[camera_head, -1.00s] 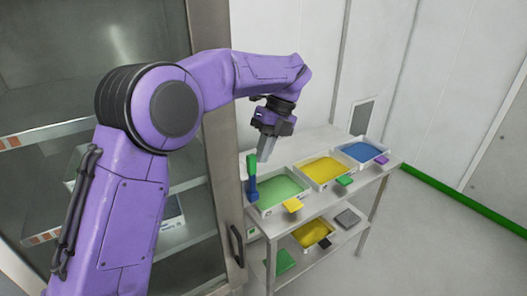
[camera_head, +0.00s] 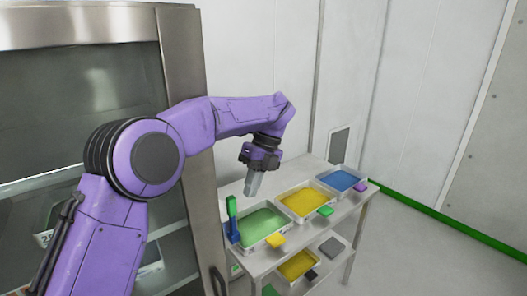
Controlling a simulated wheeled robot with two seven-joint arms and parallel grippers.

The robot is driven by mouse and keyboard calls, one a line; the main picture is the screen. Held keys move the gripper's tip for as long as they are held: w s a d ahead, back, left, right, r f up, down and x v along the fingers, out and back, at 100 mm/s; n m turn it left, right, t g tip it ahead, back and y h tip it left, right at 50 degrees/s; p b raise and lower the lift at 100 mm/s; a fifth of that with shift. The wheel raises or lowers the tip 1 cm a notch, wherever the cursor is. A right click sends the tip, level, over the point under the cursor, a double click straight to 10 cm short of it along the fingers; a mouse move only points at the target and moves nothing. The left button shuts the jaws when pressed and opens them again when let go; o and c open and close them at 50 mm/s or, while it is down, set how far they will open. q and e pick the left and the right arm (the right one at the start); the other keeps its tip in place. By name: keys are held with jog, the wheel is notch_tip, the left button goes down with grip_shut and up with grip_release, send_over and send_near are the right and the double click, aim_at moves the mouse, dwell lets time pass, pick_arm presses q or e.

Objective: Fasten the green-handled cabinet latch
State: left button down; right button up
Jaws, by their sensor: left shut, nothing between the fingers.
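A green upright handle (camera_head: 231,206) on a blue base (camera_head: 234,231) shows at the left end of the table, close to the cabinet's right edge. Whether it is fixed to the cabinet or stands on the table, I cannot tell. The steel-framed cabinet (camera_head: 186,130) with a glass front fills the left side; my left arm hides part of it. My left gripper (camera_head: 253,186) is shut and empty, pointing down, just right of and a little above the green handle, apart from it in the picture. My right gripper is out of view.
A steel table (camera_head: 327,224) holds trays of green (camera_head: 258,226), yellow (camera_head: 302,203) and blue (camera_head: 341,181) material, with small coloured blocks along its front. Its lower shelf has another yellow tray (camera_head: 298,265). A black handle (camera_head: 219,281) is low on the cabinet. The floor at right is clear.

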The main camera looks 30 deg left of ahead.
pick_arm(q)
jog(key=a+p+v, duration=0.1)
jog(key=p+v, duration=0.2)
jog(key=v, duration=0.6)
jog(key=shift+s+r, duration=0.35)
jog(key=shift+r, duration=0.2)
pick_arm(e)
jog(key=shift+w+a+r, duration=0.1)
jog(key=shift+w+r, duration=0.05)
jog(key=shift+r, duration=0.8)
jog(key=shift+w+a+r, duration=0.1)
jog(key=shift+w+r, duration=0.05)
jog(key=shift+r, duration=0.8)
